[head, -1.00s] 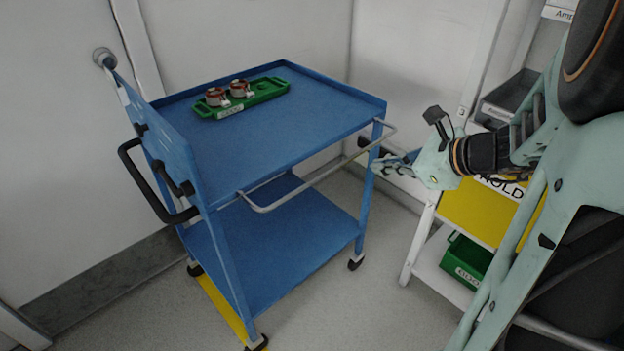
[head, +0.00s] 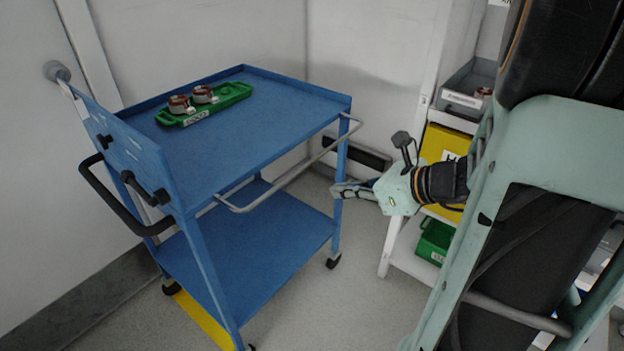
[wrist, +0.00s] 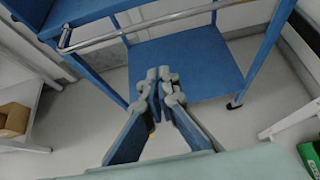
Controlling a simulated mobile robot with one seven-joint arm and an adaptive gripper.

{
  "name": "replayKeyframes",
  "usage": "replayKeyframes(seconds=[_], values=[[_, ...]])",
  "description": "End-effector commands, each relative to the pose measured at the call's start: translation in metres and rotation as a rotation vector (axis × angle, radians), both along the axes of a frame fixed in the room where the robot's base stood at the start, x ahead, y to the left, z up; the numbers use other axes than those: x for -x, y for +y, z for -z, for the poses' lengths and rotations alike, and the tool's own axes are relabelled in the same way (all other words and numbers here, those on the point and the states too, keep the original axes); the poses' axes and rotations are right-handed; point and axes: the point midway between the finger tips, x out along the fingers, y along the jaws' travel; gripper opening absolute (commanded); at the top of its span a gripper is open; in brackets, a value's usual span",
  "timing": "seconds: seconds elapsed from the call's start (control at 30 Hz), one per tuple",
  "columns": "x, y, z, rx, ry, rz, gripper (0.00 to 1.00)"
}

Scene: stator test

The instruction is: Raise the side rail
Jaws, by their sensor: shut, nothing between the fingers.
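The side rail (head: 290,172) is a grey metal bar on the near right side of the blue cart (head: 262,105). It hangs out and down, below the level of the top tray, with its ends at the cart's edge. In the wrist view the rail (wrist: 150,22) crosses the upper part of the picture, beyond the fingertips. My gripper (head: 338,190) is shut and empty, close to the cart's right front leg and lower than the rail. In the wrist view my gripper's fingertips (wrist: 157,75) meet in front of the cart's lower shelf (wrist: 190,65), apart from the rail.
A green tray (head: 228,97) with two copper-wound stators (head: 180,104) is on the cart's top. A black push handle (head: 105,205) is at left. A white shelf with a yellow panel (head: 440,145) and green bin (head: 433,240) stands behind my arm.

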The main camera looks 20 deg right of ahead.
Motion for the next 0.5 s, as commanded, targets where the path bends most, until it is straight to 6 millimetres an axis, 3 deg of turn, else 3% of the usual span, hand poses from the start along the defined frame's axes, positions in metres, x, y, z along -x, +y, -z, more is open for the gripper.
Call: replayKeyframes(seconds=[0.17,0.5], values=[[-0.011,0.009,0.012,0.000,0.000,-0.004,0.00],[-0.059,0.045,0.052,0.000,0.001,-0.005,0.00]])
